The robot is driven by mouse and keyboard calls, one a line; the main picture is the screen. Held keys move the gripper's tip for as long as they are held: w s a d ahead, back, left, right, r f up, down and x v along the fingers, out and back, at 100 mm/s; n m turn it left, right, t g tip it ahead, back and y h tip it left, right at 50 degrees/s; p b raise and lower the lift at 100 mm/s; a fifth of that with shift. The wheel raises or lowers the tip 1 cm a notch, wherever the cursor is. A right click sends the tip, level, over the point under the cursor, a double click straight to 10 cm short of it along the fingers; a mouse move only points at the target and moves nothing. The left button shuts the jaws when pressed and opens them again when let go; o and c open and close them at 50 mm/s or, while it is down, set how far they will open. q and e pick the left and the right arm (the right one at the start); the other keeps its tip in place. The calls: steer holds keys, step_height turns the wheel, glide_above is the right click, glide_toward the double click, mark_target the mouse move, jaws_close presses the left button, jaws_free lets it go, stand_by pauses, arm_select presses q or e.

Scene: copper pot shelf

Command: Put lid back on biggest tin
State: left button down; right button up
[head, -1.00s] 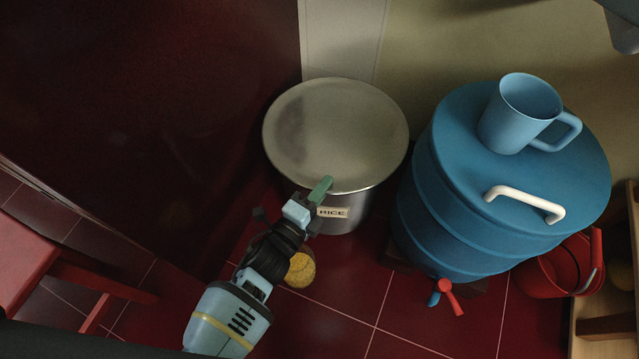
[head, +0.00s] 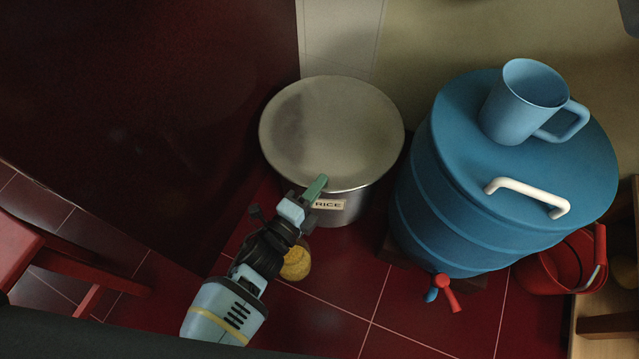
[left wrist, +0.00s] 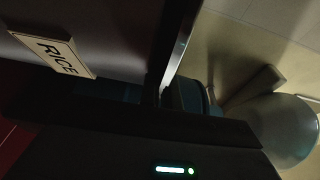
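The biggest tin (head: 345,214) is a silvery cylinder with a RICE label, standing on the floor near the wall. Its round grey metal lid (head: 330,128) lies level over the tin's mouth and hides it; I cannot tell whether the lid is fully seated. My left gripper (head: 314,190) is at the lid's front edge, left of the label, with a green fingertip over the rim. It appears shut on that rim; the lower finger is hidden. In the left wrist view, the lid's dark edge (left wrist: 181,45) runs to the fingers beside the RICE label. My right gripper is not in view.
A blue barrel (head: 470,215) with a white handle, a red tap and a blue mug (head: 525,105) on top stands close right. A red stool (head: 30,260) is at left, a red bucket (head: 565,265) at right.

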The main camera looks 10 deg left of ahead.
arm_select(q)
steer(key=c, duration=1.5)
jaws_free()
steer(key=shift+r, duration=0.1)
steer(key=shift+c, duration=0.2)
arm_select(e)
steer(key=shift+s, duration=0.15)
arm_select(q)
steer(key=shift+s+f, duration=0.15)
steer(key=shift+f, duration=0.15)
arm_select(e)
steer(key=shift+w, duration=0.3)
arm_select(q)
steer(key=shift+s+f, duration=0.1)
steer(key=shift+s, duration=0.35)
steer(key=s+p, duration=0.1)
steer(key=s, duration=0.1)
steer(key=s+p, duration=0.1)
steer(key=s, duration=0.1)
steer(key=s+p, duration=0.1)
steer(key=s, duration=0.1)
steer(key=shift+a+r, duration=0.25)
steer(key=shift+r, duration=0.05)
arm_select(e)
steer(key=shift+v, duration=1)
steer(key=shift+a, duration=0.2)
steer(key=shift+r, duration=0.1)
